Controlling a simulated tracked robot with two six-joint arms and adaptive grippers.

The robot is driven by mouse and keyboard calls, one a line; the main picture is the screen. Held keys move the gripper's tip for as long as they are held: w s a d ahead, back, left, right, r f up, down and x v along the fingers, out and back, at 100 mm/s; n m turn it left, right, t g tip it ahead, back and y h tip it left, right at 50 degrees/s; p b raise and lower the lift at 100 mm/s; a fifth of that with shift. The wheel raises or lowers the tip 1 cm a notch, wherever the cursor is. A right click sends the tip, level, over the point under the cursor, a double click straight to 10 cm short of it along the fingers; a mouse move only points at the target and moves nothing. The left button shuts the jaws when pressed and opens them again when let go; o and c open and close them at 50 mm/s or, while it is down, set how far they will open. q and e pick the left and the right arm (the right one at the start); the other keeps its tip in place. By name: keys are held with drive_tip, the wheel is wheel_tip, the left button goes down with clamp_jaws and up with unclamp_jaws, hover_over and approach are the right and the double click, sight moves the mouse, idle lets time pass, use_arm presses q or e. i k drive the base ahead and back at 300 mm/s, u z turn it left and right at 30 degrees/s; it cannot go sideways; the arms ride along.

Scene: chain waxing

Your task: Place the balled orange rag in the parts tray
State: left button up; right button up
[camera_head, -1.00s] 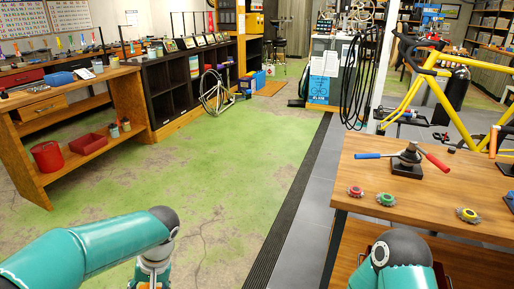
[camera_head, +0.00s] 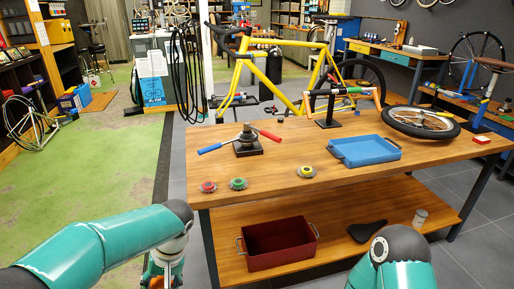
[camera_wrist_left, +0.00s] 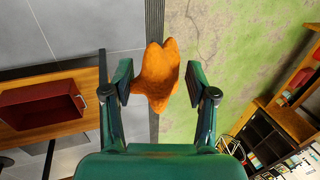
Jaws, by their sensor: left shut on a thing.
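The balled orange rag (camera_wrist_left: 157,75) is between the fingers of my left gripper (camera_wrist_left: 155,82) in the left wrist view, and the gripper is shut on it. In the head view my left gripper (camera_head: 160,275) is at the bottom edge, left of the workbench, mostly cut off. A shallow blue tray (camera_head: 364,160) lies on the workbench top (camera_head: 270,185), right of the middle. It looks empty and is well apart from the rag. Of my right arm only a link shows at the bottom; its gripper is out of view.
A tool with red and blue handles (camera_head: 247,143), red (camera_head: 208,187), green (camera_head: 238,184) and yellow (camera_head: 307,172) ringed parts and a wheel (camera_head: 421,122) are on the bench. A dark red crate (camera_head: 278,245) and a saddle (camera_head: 367,231) are on its lower shelf.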

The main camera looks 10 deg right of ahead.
sight(364, 153)
drive_tip(key=u, duration=0.35)
drive_tip(key=i, duration=0.2)
drive_tip(key=z, duration=1.55)
